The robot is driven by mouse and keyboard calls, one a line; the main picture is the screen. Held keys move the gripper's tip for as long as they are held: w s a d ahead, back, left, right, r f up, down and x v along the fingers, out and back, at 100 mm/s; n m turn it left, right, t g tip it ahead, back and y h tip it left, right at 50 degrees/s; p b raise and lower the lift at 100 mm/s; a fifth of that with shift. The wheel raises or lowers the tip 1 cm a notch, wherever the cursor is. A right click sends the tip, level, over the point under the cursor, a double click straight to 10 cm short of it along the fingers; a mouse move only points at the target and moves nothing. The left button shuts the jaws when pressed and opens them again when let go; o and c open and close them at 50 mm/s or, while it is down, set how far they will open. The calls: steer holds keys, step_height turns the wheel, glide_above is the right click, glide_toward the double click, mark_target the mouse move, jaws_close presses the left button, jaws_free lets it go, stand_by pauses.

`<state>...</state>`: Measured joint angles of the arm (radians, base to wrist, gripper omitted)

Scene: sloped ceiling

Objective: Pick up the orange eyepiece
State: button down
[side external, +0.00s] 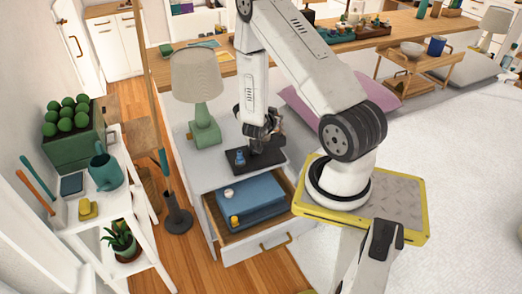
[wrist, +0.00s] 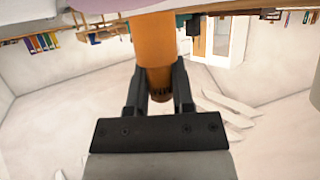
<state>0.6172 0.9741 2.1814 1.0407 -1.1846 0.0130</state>
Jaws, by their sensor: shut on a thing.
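The orange eyepiece (wrist: 153,42) is a smooth orange cylinder, large in the wrist view. My gripper (wrist: 159,80) is shut on it, with one black finger on each side near its end. In the side external view my gripper (side external: 266,136) is over the black tray (side external: 268,160) on top of the grey cabinet. The eyepiece is mostly hidden there by the fingers, and I cannot tell whether it touches the tray.
A small dark blue object (side external: 240,157) stands on the tray, left of my gripper. A green lamp (side external: 204,130) stands behind it on the cabinet. Below, an open drawer (side external: 285,222) holds a blue box (side external: 250,190) and small items.

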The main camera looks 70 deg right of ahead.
steer(key=s+a+r, duration=0.2)
steer(key=s+a, duration=0.2)
steer(key=shift+s+a+r, duration=0.25)
steer(key=shift+r, duration=0.15)
steer(key=shift+w, duration=0.15)
stand_by(0.4)
